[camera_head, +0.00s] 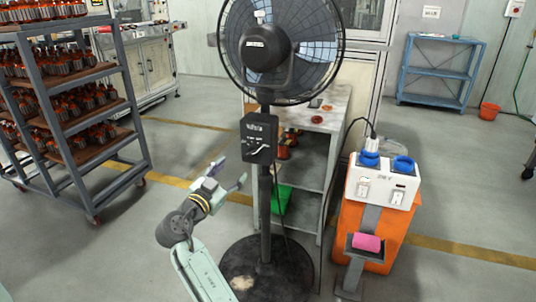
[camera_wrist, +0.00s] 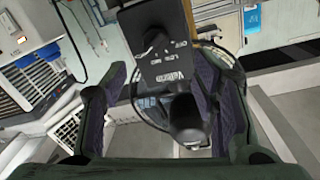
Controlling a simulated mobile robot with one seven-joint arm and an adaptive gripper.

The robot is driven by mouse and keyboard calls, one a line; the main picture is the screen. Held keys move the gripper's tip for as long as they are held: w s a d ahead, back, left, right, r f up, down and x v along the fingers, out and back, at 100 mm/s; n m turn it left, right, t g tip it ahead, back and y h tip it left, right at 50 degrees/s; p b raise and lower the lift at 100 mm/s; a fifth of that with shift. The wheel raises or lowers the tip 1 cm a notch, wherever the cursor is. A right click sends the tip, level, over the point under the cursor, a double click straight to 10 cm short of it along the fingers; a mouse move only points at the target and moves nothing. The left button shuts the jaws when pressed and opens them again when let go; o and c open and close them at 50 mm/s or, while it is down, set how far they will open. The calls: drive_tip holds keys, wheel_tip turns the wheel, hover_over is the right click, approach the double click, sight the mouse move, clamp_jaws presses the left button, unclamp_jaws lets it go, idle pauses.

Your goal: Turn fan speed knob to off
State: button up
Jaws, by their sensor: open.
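The black fan control box (camera_head: 259,137) is mounted on the pole of a standing fan (camera_head: 265,45). Its front carries white lettering and a small speed knob (camera_head: 262,148), too small here to read its setting. My gripper (camera_head: 231,172) is open and empty, left of the pole and a little below the box, apart from it. In the wrist view the box (camera_wrist: 158,60) appears upside down, with lettering and a dark knob (camera_wrist: 154,38). The box lies ahead of and between my open fingers (camera_wrist: 160,72). The knob's setting cannot be read there either.
The fan's round base (camera_head: 262,275) stands on the floor. A workbench (camera_head: 325,122) is close behind the pole. An orange stand with a white socket box (camera_head: 383,183) is at right. A bottle-like parts rack (camera_head: 130,115) is at left. Floor between rack and fan is clear.

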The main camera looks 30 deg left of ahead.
sight(250, 154)
drive_tip(key=w+p, duration=0.1)
drive_tip(key=w, duration=0.6)
drive_tip(key=w+a+p, duration=0.1)
drive_tip(key=w, duration=0.2)
drive_tip(key=shift+w+f+p, duration=0.15)
drive_tip(key=shift+w+p, duration=0.2)
drive_tip(key=shift+w, duration=0.05)
drive_tip(key=shift+c, duration=0.5)
drive_tip(key=c, duration=1.1)
drive_tip(key=shift+o, duration=0.2)
